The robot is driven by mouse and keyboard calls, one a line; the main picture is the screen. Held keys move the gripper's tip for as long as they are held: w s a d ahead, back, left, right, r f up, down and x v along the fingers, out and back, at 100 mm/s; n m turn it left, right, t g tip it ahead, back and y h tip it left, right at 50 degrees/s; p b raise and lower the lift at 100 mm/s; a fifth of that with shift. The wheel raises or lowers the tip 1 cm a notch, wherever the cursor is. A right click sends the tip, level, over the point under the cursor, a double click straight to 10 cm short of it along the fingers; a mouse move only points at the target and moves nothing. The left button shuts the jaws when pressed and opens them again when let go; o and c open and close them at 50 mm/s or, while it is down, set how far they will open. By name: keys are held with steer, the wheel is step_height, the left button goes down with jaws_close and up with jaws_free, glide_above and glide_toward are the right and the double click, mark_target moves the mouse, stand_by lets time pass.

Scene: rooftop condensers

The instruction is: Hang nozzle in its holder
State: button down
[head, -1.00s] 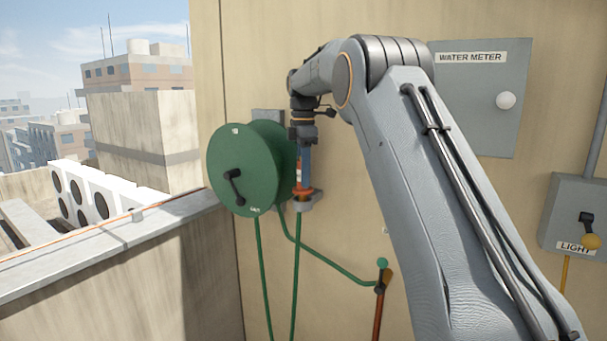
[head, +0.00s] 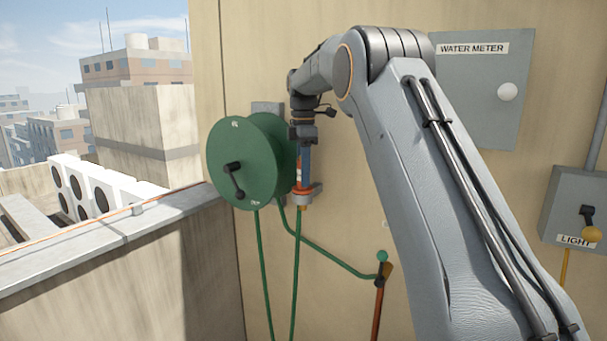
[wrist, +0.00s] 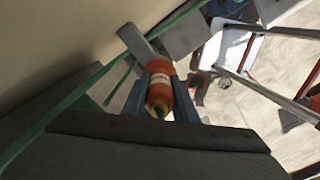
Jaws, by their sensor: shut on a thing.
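The orange nozzle (head: 302,183) hangs upright at the wall, just right of the green hose reel (head: 242,163). My gripper (head: 303,165) points down and is shut on it. In the wrist view the nozzle (wrist: 160,92) sits between my two blue-grey fingers (wrist: 160,90). The grey holder (head: 314,190) juts from the wall at the nozzle's orange collar. The collar appears level with the holder and within it, but the fingers and collar hide how it is seated. The green hose (head: 296,270) runs down below the nozzle.
The water meter box (head: 485,95) and the light switch box (head: 575,215) are on the wall farther right. A parapet (head: 110,235) runs along the left.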

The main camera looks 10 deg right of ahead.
steer(key=c, duration=1.4)
jaws_free()
steer(key=shift+o, duration=0.2)
